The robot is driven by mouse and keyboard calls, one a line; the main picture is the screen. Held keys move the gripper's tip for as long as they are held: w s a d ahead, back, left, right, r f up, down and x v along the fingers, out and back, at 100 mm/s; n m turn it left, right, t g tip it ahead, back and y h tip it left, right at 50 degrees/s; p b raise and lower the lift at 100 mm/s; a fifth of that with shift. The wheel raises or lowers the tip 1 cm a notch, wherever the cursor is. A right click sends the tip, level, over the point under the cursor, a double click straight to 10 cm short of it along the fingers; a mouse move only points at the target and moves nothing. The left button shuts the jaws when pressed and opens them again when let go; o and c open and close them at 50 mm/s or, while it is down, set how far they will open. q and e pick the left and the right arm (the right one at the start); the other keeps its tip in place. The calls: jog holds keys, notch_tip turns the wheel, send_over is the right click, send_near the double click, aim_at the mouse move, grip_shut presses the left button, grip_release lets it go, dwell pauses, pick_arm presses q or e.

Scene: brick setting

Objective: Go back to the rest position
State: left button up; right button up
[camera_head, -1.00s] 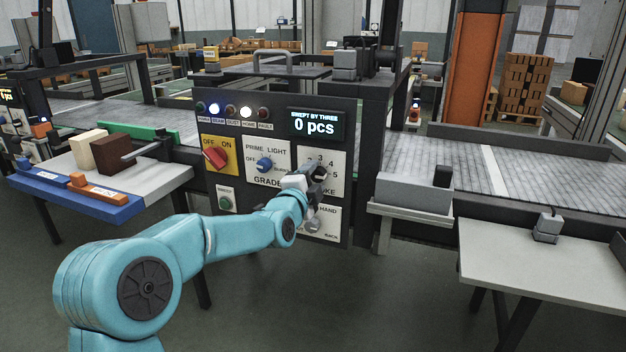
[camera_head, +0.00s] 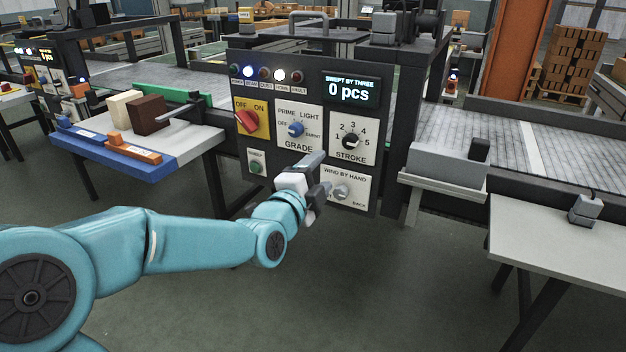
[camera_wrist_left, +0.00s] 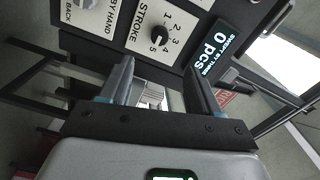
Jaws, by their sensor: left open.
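My left gripper (camera_head: 318,172) is in front of the lower part of a dark control panel (camera_head: 300,213), near the wind-by-hand knob (camera_head: 341,191). It is open and empty. In the left wrist view its two fingers (camera_wrist_left: 158,82) stand apart with nothing between them. The stroke knob (camera_head: 351,141) is up and to the right of the gripper in the head view and also shows beyond the fingers in the wrist view (camera_wrist_left: 157,40). The display (camera_head: 351,90) reads 0 pcs. My right gripper is not in view.
A side table (camera_head: 196,149) at left holds a cream block (camera_head: 121,108), a brown block (camera_head: 147,115) and an orange piece (camera_head: 133,147). A pale table (camera_head: 560,245) stands at right. A grey conveyor (camera_head: 470,150) runs behind. The floor in front of the panel is clear.

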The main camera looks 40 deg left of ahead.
pick_arm(q)
jog(key=shift+v, duration=1.2)
